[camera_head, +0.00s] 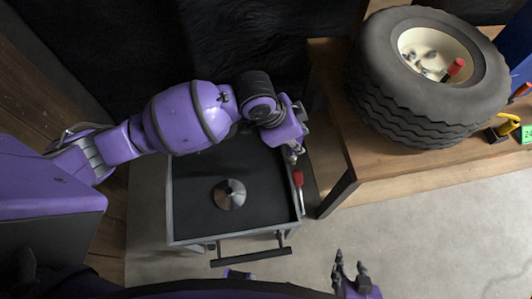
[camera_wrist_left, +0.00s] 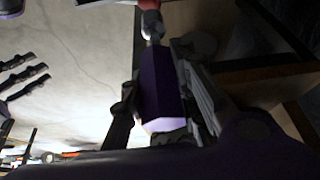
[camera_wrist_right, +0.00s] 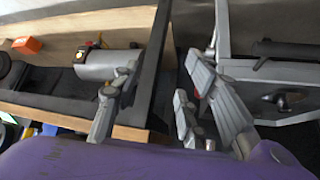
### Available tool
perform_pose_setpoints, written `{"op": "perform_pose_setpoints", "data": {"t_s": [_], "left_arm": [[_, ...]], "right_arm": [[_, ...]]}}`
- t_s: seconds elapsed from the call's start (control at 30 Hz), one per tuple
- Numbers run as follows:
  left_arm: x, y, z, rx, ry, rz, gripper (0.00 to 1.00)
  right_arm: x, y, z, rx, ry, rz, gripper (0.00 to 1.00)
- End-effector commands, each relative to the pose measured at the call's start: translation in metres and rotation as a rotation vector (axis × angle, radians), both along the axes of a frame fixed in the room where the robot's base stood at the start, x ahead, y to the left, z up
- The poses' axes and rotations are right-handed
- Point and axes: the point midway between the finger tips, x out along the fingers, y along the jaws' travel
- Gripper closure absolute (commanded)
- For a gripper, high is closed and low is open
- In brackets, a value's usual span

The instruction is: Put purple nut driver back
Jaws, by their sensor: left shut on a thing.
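My left gripper (camera_head: 298,130) is over the far right corner of the cart, close to its right side rail. In the left wrist view its fingers (camera_wrist_left: 155,95) are shut on a dark purple, faceted handle (camera_wrist_left: 160,82), which looks like the purple nut driver. In the head view the arm and gripper hide the driver. My right gripper (camera_head: 350,274) is low in the head view, in front of the cart and to its right. Its fingers (camera_wrist_right: 165,105) are spread and empty.
The grey cart (camera_head: 172,215) has a black top with a silver cone-shaped piece (camera_head: 229,194). A red-handled tool (camera_head: 298,178) hangs at its right side. A wooden bench (camera_head: 385,165) with a tire (camera_head: 430,75) holding small parts stands to the right. Floor is clear in front.

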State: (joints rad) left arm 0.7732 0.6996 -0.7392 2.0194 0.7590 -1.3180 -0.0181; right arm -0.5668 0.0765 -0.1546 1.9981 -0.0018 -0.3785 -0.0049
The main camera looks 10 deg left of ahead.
Motion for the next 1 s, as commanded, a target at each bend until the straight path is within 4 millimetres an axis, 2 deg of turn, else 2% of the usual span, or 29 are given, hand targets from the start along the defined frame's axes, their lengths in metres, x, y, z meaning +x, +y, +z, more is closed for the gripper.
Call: {"op": "perform_pose_setpoints", "data": {"t_s": [0.03, 0.1, 0.23, 0.6, 0.7, 0.8, 1.0], "left_arm": [[-0.004, -0.008, -0.015, -0.002, 0.004, -0.046, 1.0], [-0.008, -0.015, -0.022, -0.002, 0.0, -0.096, 1.0], [-0.005, -0.012, -0.031, 0.002, -0.004, -0.133, 1.0], [0.042, 0.062, -0.069, 0.003, -0.003, -0.129, 1.0], [0.049, 0.073, -0.092, 0.002, 0.0, -0.13, 1.0], [0.056, 0.083, -0.105, 0.001, -0.003, -0.132, 1.0], [0.063, 0.092, -0.118, 0.0, -0.005, -0.133, 1.0]], "right_arm": [[0.0, 0.0, -0.005, -0.001, 0.0, -0.001, 0.6], [0.004, 0.0, -0.005, -0.001, -0.009, 0.0, 0.6], [0.008, 0.001, -0.004, 0.0, -0.02, 0.001, 0.6], [0.001, 0.001, -0.01, -0.001, -0.003, 0.001, 0.6], [-0.002, 0.001, -0.014, -0.002, 0.005, 0.002, 0.6], [-0.004, 0.001, -0.017, -0.002, 0.01, 0.003, 0.6], [-0.005, 0.001, -0.019, -0.003, 0.012, 0.005, 0.6]]}}
